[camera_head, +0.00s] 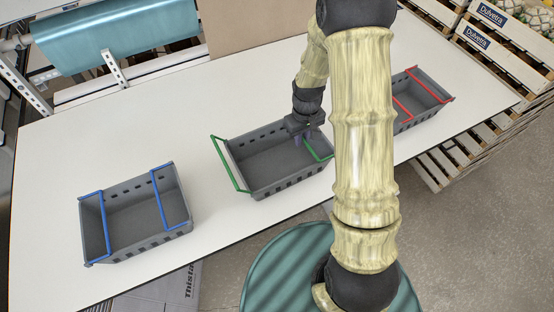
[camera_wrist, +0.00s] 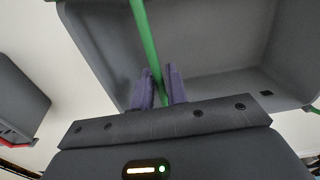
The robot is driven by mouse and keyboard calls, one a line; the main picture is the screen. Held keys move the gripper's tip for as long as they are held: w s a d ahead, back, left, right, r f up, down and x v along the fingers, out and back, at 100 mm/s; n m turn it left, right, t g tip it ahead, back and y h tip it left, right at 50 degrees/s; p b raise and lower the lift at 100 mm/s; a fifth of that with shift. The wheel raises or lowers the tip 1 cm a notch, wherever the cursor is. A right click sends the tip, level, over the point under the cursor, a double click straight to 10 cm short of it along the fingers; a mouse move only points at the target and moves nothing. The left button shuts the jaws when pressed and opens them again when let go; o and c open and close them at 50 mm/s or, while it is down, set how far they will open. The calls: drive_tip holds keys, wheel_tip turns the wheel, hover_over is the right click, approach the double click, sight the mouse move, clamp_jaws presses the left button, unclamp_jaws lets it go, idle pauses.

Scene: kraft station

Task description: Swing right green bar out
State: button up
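The middle grey crate (camera_head: 262,182) on the table has two green bars. The left green bar (camera_head: 229,164) is swung out past the crate's left end. The right green bar (camera_head: 317,153) lies inward across the right part of the crate; part is hidden by my gripper. My gripper (camera_head: 303,138) is over the crate's right far side.
A grey crate with blue bars (camera_head: 140,215) stands to the left. A grey crate with red bars (camera_head: 420,100) stands to the right, partly behind my arm. The white table (camera_head: 70,160) is clear between the crates. Wooden pallets (camera_head: 450,160) stand beyond the right edge.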

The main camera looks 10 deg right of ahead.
drive_tip(key=shift+c, duration=1.1)
drive_tip(key=shift+r, duration=0.15)
drive_tip(key=shift+w+d+r+p, duration=0.1)
drive_tip(key=shift+r+p, duration=0.55)
drive_tip(key=shift+r, duration=0.05)
drive_tip(key=shift+o, duration=0.2)
drive_tip(key=shift+w+d+r+p, duration=0.1)
drive_tip(key=shift+d+r+p, duration=0.15)
drive_tip(key=shift+r+p, duration=0.35)
drive_tip(key=shift+r, duration=0.1)
drive_tip(key=shift+d+r, duration=0.1)
